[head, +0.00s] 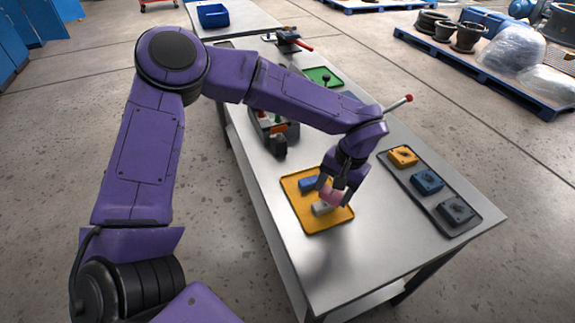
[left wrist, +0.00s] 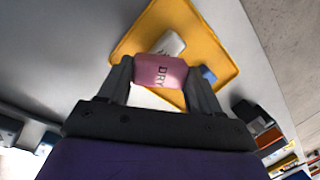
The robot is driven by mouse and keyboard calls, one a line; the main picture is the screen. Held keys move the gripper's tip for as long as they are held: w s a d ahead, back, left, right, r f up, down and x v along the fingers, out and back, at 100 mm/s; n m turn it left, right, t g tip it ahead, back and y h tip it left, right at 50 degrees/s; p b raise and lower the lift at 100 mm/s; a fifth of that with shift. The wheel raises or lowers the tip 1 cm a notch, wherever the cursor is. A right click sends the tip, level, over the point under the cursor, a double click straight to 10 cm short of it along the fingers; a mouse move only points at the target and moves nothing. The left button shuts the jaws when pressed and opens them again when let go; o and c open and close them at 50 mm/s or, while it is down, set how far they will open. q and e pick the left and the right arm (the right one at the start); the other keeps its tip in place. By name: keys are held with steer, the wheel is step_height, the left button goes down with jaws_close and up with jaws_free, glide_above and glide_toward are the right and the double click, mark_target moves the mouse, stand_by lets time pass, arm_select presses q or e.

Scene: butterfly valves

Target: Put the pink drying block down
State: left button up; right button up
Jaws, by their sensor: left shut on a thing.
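The pink drying block (head: 331,198) is in my left gripper (head: 335,192), over the yellow tray (head: 334,226) on the metal table. In the left wrist view the pink block (left wrist: 160,72) shows the letters DRY and sits between both fingers of my left gripper (left wrist: 161,80). A white block (head: 320,209) and a blue block (head: 308,184) lie on the tray beside it. They also show in the left wrist view, the white block (left wrist: 168,44) beyond the pink one and the blue block (left wrist: 208,75) partly behind a finger. I cannot tell whether the pink block touches the tray. My right gripper is not in view.
A dark tray (head: 413,190) with a yellow-orange valve (head: 403,156), a blue valve (head: 427,181) and a grey valve (head: 455,211) lies to the right. The table's near end is clear.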

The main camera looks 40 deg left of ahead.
arm_select(q)
steer(key=s+a+r+m+t+b, duration=0.1)
steer(key=s+r+m, duration=0.25)
steer(key=m, duration=0.45)
steer(key=s+a+r+m+t+h+b, duration=0.1)
steer(key=s+a+r+m, duration=0.1)
steer(key=s+m, duration=0.5)
steer(key=s+a+r+m+t+b, duration=0.1)
steer(key=s+r+m, duration=0.15)
steer(key=m, duration=0.75)
steer(key=w+f+p, duration=0.1)
steer(key=w+f, duration=0.2)
steer(key=w, duration=0.2)
steer(key=w+f+p, duration=0.1)
steer(key=w+f, duration=0.2)
steer(key=w, duration=0.2)
steer(key=w+f+p, duration=0.2)
steer(key=w+f, duration=0.2)
steer(key=w, duration=0.1)
steer(key=shift+a, duration=0.4)
step_height(320, 180, down, 2)
steer(key=shift+f, duration=0.25)
steer(key=shift+s+f, duration=0.1)
steer(key=shift+f, duration=0.2)
steer(key=o, duration=1.2)
steer(key=shift+r, duration=0.1)
